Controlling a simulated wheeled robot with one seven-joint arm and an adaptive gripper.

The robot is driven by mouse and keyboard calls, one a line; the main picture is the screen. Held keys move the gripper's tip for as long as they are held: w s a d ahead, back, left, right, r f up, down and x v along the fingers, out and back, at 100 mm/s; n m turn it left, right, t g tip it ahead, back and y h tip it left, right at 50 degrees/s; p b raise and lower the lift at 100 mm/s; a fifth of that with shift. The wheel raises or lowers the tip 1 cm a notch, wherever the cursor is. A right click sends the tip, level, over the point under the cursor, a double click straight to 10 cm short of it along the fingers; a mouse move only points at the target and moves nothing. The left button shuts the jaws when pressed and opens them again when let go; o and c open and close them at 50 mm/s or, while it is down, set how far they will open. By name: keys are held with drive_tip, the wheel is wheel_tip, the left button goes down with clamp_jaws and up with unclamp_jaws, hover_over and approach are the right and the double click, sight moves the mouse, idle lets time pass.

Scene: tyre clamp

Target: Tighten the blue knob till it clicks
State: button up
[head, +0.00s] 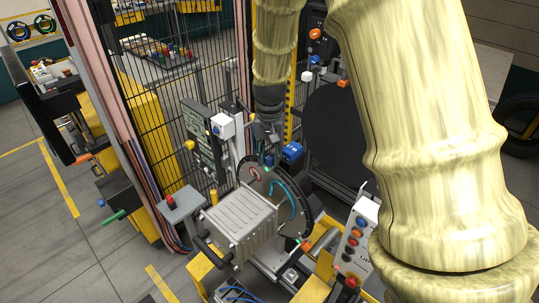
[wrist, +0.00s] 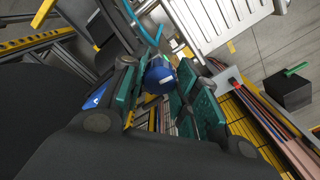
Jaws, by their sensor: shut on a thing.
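The blue knob (wrist: 158,78), a round cap with a white mark, sits between the two teal finger pads of my gripper (wrist: 163,92) in the wrist view. My gripper is shut on it, with a pad on either side. In the head view my gripper (head: 266,135) points down at the upper edge of a dark round plate (head: 296,205) on the clamp machine. I cannot make out the knob clearly there, as my gripper hides that spot.
A grey ribbed housing (head: 240,222) stands in front of the plate. A large black disc (head: 335,130) is behind on the right. A button panel (head: 355,240) is at lower right, and a mesh fence (head: 160,100) at left.

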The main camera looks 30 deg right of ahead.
sight(270, 156)
drive_tip(key=shift+w+r, duration=0.1)
drive_tip(key=shift+w, duration=0.05)
idle(0.3)
drive_tip(key=o, duration=1)
drive_tip(key=shift+d, duration=0.1)
wheel_tip(270, 156, up, 12)
idle(0.3)
